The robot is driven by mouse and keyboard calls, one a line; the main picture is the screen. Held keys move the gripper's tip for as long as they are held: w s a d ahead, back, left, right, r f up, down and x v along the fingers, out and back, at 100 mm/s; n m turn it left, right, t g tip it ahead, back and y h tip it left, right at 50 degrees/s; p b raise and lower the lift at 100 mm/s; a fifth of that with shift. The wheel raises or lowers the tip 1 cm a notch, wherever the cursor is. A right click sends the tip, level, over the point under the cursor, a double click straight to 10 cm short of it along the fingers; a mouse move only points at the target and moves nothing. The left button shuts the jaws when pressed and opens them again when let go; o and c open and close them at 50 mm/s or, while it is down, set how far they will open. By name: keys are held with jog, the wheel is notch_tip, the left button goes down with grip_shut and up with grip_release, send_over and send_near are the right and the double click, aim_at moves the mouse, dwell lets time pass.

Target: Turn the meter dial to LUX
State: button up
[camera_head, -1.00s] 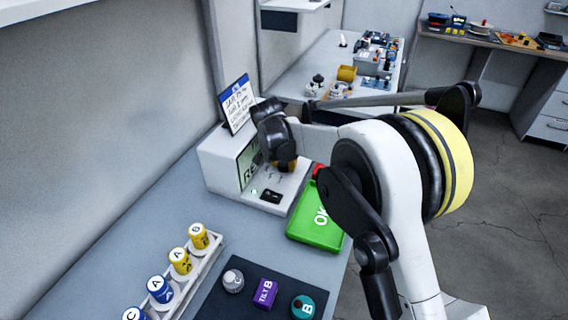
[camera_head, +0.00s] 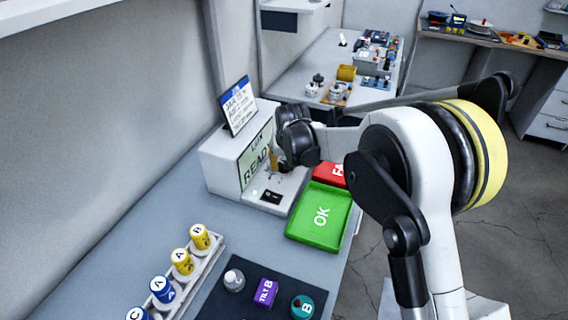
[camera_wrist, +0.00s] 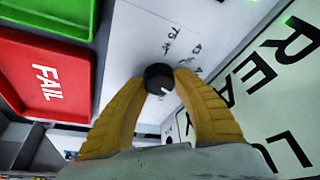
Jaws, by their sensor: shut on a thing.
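The white meter (camera_head: 228,160) stands on the bench in the head view, and its screen (camera_head: 255,160) reads "LUX" and "READY". The black meter dial (camera_wrist: 158,76) with a white pointer mark shows in the wrist view. The yellow fingers of my gripper (camera_wrist: 161,82) are shut on the dial, one on each side. Small black markings (camera_wrist: 172,38) are printed on the white panel beside the dial; they are too small to read surely. In the head view the dial is hidden by my wrist.
A green OK tray (camera_head: 338,232) and a red FAIL tray (camera_head: 328,172) lie right of the meter. A card (camera_head: 238,104) stands on the meter's top. A rack of labelled cylinders (camera_head: 207,262) and a dark mat (camera_head: 232,305) with several small parts are in front.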

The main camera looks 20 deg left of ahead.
jog(key=shift+n, duration=0.3)
jog(key=o, duration=1.2)
jog(key=v, duration=1.2)
jog(key=shift+w+d, duration=0.15)
jog(key=shift+d, duration=0.1)
